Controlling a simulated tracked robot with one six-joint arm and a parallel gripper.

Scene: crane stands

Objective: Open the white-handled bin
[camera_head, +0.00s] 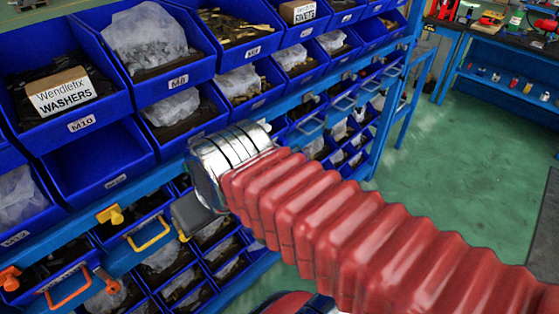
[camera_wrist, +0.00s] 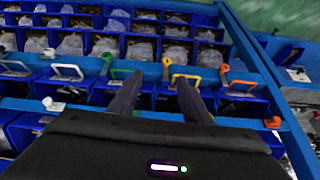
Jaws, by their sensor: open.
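In the wrist view, a white handle (camera_wrist: 67,72) is on a blue bin in the handled row, left of my gripper (camera_wrist: 160,78). Another pale handle (camera_wrist: 15,67) is at the far left. My gripper's two dark fingers are apart with nothing between them, pointing at the row between the green handle (camera_wrist: 120,73) and the yellow handle (camera_wrist: 187,77). In the head view, pale handles (camera_head: 310,126) show to the right beyond my arm.
An orange handle (camera_wrist: 243,84) is right of the yellow one; coloured latches stick out along the blue rail. Open blue bins of hardware fill the rack, including a Washers box (camera_head: 62,93). A workbench (camera_head: 510,50) stands at the back right, with clear green floor (camera_head: 440,160) before it.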

